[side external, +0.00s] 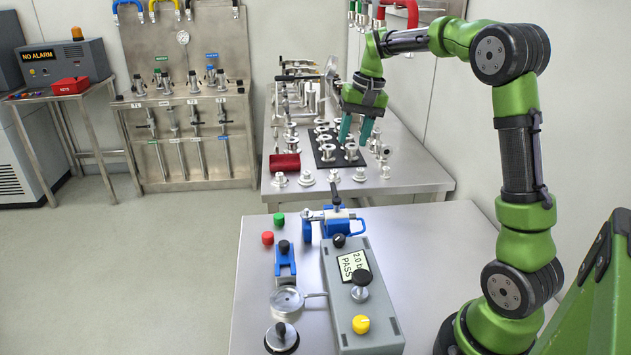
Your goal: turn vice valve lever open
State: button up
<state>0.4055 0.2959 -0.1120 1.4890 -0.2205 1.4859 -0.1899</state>
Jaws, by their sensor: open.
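A blue vice (354,226) stands near the far edge of the near table. A small metal valve (322,214) sits at the vice, and a black lever (336,194) sticks up from there. Whether the lever counts as open or closed I cannot tell. My gripper (355,140) has teal fingers pointing down, spread apart with nothing seen between them. In the picture it is above and beyond the lever, over the black mat on the back table, clear of the vice. Its exact height I cannot tell.
A grey box (362,298) with a PASS display and knobs stands in front of the vice. A blue clamp (285,262), a gauge (287,300) and red and green caps are to its left. Several metal fittings crowd the back table (420,170). The near table's right side is clear.

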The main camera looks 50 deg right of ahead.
aim_at(335, 188)
jog(key=shift+g+y, duration=0.3)
jog(key=w+f, duration=0.1)
jog(key=f, duration=0.3)
jog(key=w+f, duration=0.1)
jog(key=f, duration=0.4)
jog(key=w+a+f, duration=0.1)
jog(key=f, duration=0.4)
jog(key=shift+w+f, duration=0.1)
jog(key=shift+w, duration=0.3)
jog(key=shift+c, duration=0.5)
grip_shut()
